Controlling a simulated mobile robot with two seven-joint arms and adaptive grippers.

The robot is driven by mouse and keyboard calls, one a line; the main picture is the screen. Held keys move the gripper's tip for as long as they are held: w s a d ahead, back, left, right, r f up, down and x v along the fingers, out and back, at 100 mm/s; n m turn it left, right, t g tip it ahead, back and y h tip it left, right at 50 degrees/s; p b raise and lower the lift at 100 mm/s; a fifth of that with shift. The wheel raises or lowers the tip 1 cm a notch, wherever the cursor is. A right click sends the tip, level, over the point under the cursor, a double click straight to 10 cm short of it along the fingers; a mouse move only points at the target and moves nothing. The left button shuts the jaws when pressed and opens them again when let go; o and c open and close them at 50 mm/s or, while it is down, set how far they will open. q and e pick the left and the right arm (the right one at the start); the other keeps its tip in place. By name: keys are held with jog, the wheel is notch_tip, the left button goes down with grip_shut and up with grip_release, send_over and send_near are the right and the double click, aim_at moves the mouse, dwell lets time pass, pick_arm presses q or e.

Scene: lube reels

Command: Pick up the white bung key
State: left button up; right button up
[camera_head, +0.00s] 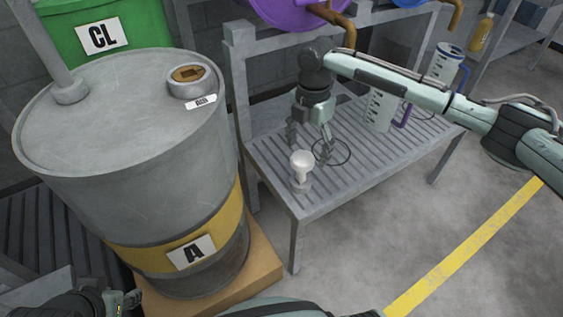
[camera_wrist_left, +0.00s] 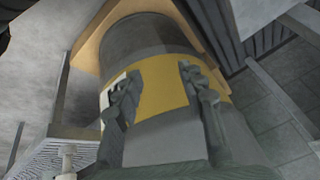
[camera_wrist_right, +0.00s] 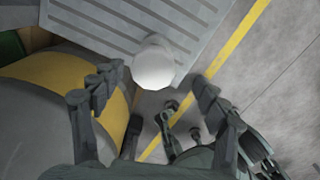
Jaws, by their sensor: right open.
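The white bung key (camera_head: 302,162) stands upright near the front left corner of the slatted bench, its rounded head up. In the right wrist view its pale head (camera_wrist_right: 154,66) shows between and beyond the fingertips. My right gripper (camera_wrist_right: 152,88) is open and empty, its fingers spread to either side of the head in that view. In the head view it points down just behind the key. I cannot tell whether it touches the key. My left gripper (camera_wrist_left: 162,82) is open and empty in front of the drum's yellow band.
A grey drum (camera_head: 120,115) marked A, with an open bung hole (camera_head: 188,75) on top, stands left of the bench (camera_head: 258,152). Measuring jugs (camera_head: 380,108) stand behind my right arm. A thin dark ring (camera_head: 347,152) shows beside the gripper. Floor right of the bench is clear.

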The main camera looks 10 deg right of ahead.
aim_at(302, 167)
jog(key=shift+w+a+f, duration=0.1)
jog(key=shift+w+a, duration=0.15)
jog(key=shift+a, duration=0.25)
jog(key=shift+f, duration=0.3)
notch_tip(302, 167, down, 6)
jog(key=shift+s+f+b, duration=0.1)
jog(key=shift+f+b, duration=0.15)
jog(key=shift+b, duration=0.3)
jog(key=shift+f, duration=0.3)
pick_arm(q)
jog(key=w+d+r+t+h, duration=0.1)
jog(key=w+d+r+t, duration=0.1)
jog(key=w, duration=0.3)
jog(key=shift+d+m+t, duration=0.3)
jog(key=shift+d+t, duration=0.1)
jog(key=shift+w, duration=0.1)
pick_arm(e)
jog(key=c, duration=1.3)
jog(key=shift+r, duration=0.15)
jog(key=shift+c, duration=0.4)
